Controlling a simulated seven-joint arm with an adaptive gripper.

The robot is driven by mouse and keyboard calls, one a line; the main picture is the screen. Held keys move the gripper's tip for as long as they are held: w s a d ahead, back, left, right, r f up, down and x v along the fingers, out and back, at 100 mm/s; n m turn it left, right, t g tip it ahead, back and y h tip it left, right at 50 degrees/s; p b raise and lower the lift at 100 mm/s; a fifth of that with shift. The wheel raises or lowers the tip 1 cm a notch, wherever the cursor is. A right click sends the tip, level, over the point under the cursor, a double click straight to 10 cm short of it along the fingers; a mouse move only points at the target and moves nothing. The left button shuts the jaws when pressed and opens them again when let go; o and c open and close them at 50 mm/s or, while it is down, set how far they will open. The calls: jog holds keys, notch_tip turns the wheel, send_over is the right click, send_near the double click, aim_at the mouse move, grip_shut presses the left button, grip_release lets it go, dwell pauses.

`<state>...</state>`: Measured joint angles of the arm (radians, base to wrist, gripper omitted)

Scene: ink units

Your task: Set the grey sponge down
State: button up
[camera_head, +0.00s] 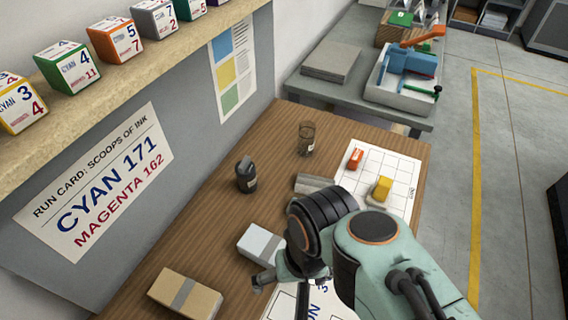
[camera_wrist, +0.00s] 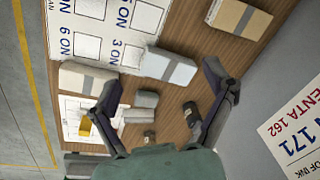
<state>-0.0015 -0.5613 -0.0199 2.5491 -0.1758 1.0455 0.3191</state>
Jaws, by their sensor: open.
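My gripper (camera_wrist: 161,78) is open, with its two fingers wide apart in the wrist view and nothing held between them. In the head view my gripper (camera_head: 283,275) hangs over the near part of the wooden table, largely hidden by my own arm. A small plain grey block (camera_wrist: 147,98), which looks like the grey sponge, lies between the lines of the fingers, beside a longer light-grey block (camera_wrist: 138,115). In the head view a grey block (camera_head: 313,184) shows behind my wrist, partly hidden. I cannot tell there which of the two it is.
A pale banded box (camera_head: 260,243) and a tan banded box (camera_head: 185,293) lie on the table (camera_head: 215,225). A dark jar (camera_head: 246,176) and a clear brown jar (camera_head: 306,139) stand farther back. Orange (camera_head: 355,158) and yellow (camera_head: 382,188) blocks sit on a grid sheet (camera_head: 385,160).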

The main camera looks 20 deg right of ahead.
jog(key=w+a+r+m+t+y, duration=0.1)
jog(key=w+a+m, duration=0.2)
jog(key=w, duration=0.3)
jog(key=w+a+r+m+t+y, duration=0.2)
jog(key=w+a+m, duration=0.1)
jog(key=w, duration=0.3)
jog(key=w+f+m+y, duration=0.2)
jog(key=w+f+m, duration=0.3)
jog(key=w, duration=0.4)
jog(key=m+t+y, duration=0.4)
jog(key=m+t, duration=0.1)
jog(key=m, duration=0.9)
send_over(291, 202)
jog(key=s+d, duration=0.2)
notch_tip(291, 202, down, 15)
jog(key=shift+a+f, duration=0.1)
jog(key=shift+a, duration=0.05)
notch_tip(291, 202, down, 3)
jog(key=shift+f, duration=0.1)
notch_tip(291, 202, down, 4)
jog(key=shift+r+h, duration=0.2)
jog(key=shift+h, duration=0.1)
jog(key=shift+x, duration=1.4)
jog(key=shift+w+r, duration=0.1)
jog(key=shift+r, duration=0.05)
jog(key=c, duration=1)
jog(key=shift+c, duration=0.5)
